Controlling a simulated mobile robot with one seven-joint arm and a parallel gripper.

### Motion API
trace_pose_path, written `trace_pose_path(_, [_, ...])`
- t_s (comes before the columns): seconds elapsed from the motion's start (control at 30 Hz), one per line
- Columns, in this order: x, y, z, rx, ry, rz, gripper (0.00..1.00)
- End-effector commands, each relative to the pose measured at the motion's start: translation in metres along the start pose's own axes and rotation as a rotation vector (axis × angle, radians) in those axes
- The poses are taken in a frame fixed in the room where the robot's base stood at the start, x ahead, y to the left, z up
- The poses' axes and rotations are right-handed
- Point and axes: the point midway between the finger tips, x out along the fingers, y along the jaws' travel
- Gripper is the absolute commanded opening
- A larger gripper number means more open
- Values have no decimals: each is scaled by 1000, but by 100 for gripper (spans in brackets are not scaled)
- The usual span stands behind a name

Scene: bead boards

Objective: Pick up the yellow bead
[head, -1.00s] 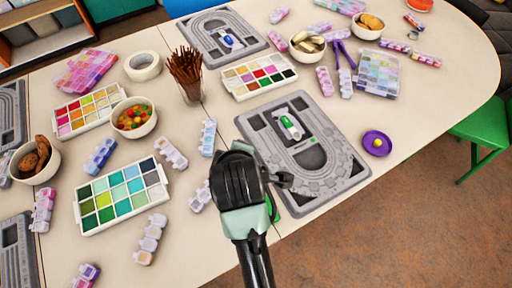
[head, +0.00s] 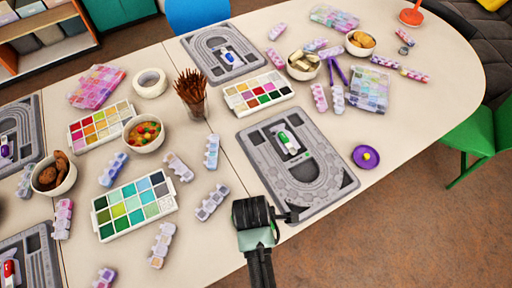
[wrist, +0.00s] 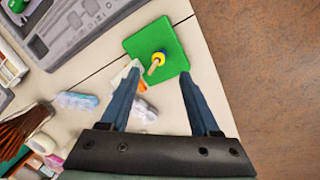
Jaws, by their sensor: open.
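In the wrist view a yellow bead (wrist: 159,57) sits around a pale wooden peg on a green square board (wrist: 136,45). The bead appears between and just beyond the fingertips; the height gap is unclear. In the head view my gripper (head: 290,216) is at the near edge of the table, by the lower corner of a grey bead board, and the green board is hidden there.
A grey bead board (head: 330,198) with a white and green item lies just beyond my gripper. A purple dish (head: 358,165) with a yellow ball is to the right. Several bead strips and a green-toned palette (head: 172,208) lie left.

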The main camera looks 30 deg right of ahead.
Motion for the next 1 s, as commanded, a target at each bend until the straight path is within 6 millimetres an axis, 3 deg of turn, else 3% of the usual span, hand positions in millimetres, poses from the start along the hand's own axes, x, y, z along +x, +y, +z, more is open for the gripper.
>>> trace_pose_path(0.2, [12, 1, 1, 2, 0, 1, 63])
trace_pose_path(0.53, [51, 3, 2, 2, 0, 1, 63])
trace_pose_path(0.87, [56, 3, 2, 2, 1, 2, 63])
trace_pose_path(1.0, [56, 2, 2, 2, 1, 2, 39])
